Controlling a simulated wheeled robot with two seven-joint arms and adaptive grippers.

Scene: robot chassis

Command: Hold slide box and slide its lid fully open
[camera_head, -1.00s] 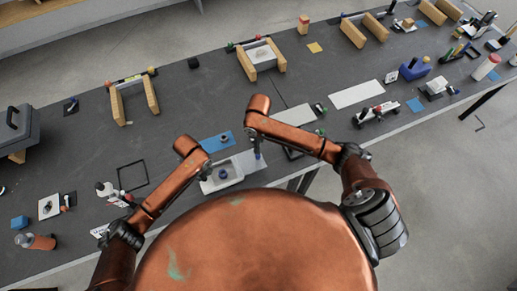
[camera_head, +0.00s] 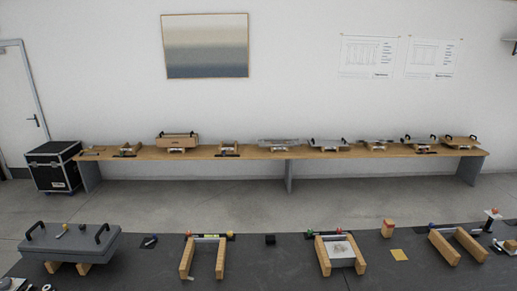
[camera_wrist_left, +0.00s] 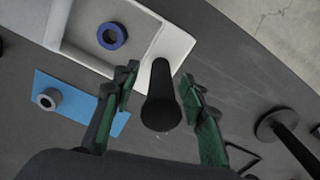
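In the left wrist view, a white open-topped box (camera_wrist_left: 178,42) lies at the upper left, cut off by the frame edge. A blue ring (camera_wrist_left: 121,44) with a dark centre is inside it. A black rounded handle (camera_wrist_left: 160,108) stands out from the box's near end. My left gripper (camera_wrist_left: 160,73) has its green fingers apart, one on each side of the handle, with visible gaps. The lid cannot be made out clearly. The head view looks over the box, so neither the box nor my arms show there. My right gripper is not in view.
A blue sheet (camera_wrist_left: 75,103) with a grey ring (camera_wrist_left: 48,99) lies left of the left gripper. A black post on a round base (camera_wrist_left: 275,127) is at the right. In the head view, a grey case (camera_head: 70,243) and wooden block stands (camera_head: 330,255) line the table's far side.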

